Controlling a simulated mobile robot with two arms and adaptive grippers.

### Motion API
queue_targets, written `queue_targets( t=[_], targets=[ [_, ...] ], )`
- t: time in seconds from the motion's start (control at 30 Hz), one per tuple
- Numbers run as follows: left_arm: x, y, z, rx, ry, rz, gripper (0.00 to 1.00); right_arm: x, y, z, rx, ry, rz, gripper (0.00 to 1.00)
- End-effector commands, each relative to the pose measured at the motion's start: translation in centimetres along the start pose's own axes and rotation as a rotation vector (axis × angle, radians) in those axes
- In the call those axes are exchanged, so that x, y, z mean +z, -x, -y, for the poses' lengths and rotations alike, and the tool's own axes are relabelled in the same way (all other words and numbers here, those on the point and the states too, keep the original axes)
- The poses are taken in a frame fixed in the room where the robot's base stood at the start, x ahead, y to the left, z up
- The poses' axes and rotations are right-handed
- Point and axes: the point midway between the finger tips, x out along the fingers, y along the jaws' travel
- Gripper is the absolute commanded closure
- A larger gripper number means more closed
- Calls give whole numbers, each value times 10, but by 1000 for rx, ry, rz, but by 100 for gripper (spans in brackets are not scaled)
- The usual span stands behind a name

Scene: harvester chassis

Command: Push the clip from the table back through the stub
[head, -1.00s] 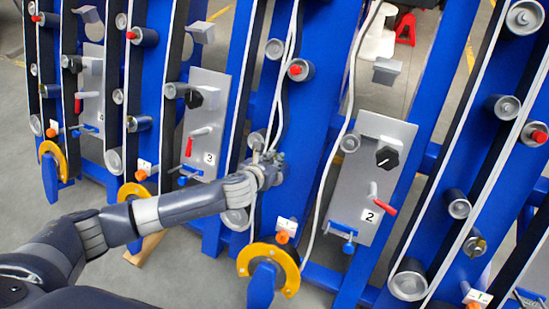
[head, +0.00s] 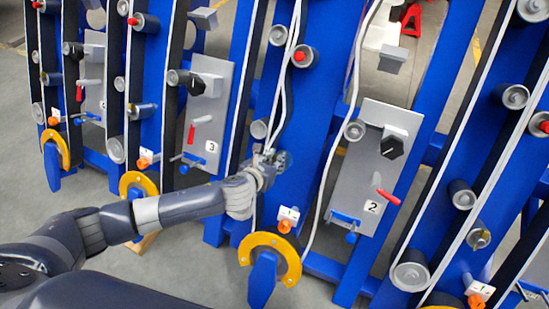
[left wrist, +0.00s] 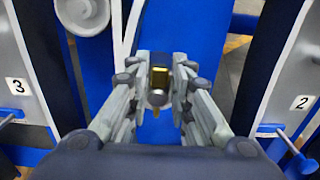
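My left gripper (head: 272,160) is at the blue upright between the panels marked 3 and 2. In the left wrist view its fingers (left wrist: 160,80) stand on both sides of a short dark stub with a metallic round end (left wrist: 157,97). A small yellow patch shows on the stub. A narrow gap shows around it, and I cannot tell whether the fingers touch it. In the head view the fingers mostly hide this stub. I cannot make out the clip for certain. My right gripper is not in view.
Rollers such as this one (head: 305,56) stick out from the blue uprights. White cables (head: 284,100) run down close to my gripper. A grey panel (head: 360,180) with a black knob and red lever stands to the right. A yellow ring (head: 243,250) is below.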

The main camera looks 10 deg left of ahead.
Motion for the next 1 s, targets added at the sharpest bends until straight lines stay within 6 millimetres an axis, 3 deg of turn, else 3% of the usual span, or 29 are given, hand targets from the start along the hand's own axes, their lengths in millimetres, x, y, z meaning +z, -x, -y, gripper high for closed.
queue_targets(
  t=[0.47, 0.67, 1.0],
  targets=[
    [-2, 5, -1, 2, -1, -4, 62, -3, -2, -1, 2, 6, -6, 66],
    [-2, 31, -1, 0, -2, -4, 62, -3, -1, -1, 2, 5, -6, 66],
    [-2, 95, 0, 0, -1, -5, 62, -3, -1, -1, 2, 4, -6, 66]
  ],
)
